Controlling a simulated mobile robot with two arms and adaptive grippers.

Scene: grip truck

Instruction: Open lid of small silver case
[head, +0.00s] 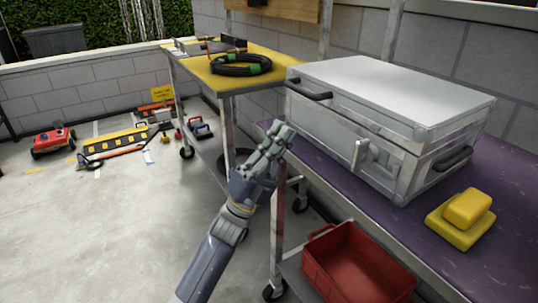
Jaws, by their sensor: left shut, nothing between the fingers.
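The silver case (395,90) lies on a purple-topped table at the right, with its lid down. A latch (360,154) shows on the front side. My left gripper (283,136) is shut and empty, left of the case at the table's left edge. It is apart from the case and its latch. My right gripper is not in view.
A yellow block (462,220) sits on the purple table (490,255), right of the case. A red bin (355,262) is on the lower shelf. A yellow-topped cart (205,80) with a black coil (241,65) stands behind. Tools lie on the floor at left; nearer floor is clear.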

